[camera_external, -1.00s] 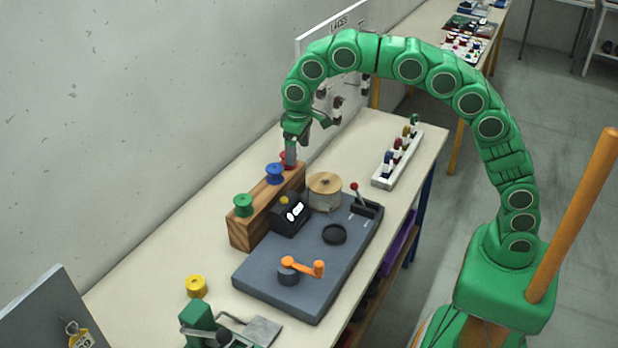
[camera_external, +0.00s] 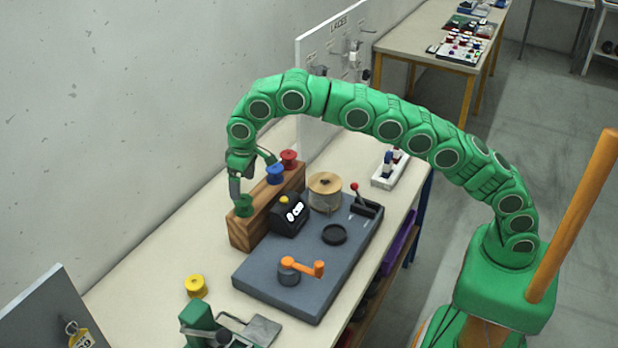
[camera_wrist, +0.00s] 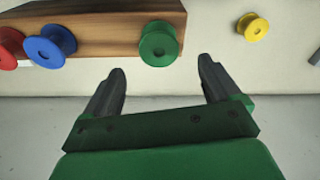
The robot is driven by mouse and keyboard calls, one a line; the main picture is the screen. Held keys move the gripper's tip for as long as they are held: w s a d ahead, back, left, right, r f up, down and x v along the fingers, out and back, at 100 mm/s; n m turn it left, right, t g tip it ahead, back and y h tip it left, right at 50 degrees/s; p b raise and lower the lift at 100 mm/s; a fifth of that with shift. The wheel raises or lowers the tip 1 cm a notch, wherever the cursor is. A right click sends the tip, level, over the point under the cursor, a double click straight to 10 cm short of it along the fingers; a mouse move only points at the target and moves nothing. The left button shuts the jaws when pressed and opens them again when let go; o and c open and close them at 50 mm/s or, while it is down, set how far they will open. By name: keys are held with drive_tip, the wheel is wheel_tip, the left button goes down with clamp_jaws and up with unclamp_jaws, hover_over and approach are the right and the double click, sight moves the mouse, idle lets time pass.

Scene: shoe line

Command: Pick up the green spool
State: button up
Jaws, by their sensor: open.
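The green spool (camera_external: 243,208) sits on the near end of the wooden block (camera_external: 262,222), in line with a blue spool (camera_external: 275,173) and a red spool (camera_external: 289,158). In the wrist view the green spool (camera_wrist: 160,44) lies just beyond my fingertips, roughly between their lines. My gripper (camera_wrist: 161,64) is open and empty there, with a finger to each side. In the outside view my gripper (camera_external: 252,178) hangs over the block's near end, and one finger partly covers the area by the green spool. I cannot tell whether it touches.
A yellow spool (camera_external: 196,286) stands alone on the table at the front left. A grey board (camera_external: 310,262) with an orange crank (camera_external: 305,267), a dark display box (camera_external: 290,214) and a round wooden drum (camera_external: 324,190) lies right of the block. The wall is close on the left.

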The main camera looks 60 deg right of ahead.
sight(242, 199)
drive_tip(key=shift+w+f, duration=0.15)
drive_tip(key=shift+f, duration=1.8)
drive_tip(key=shift+w+f, duration=0.15)
drive_tip(key=shift+f, duration=1.75)
drive_tip(key=c, duration=1.1)
drive_tip(key=shift+c, duration=0.2)
drive_tip(key=shift+r, duration=0.1)
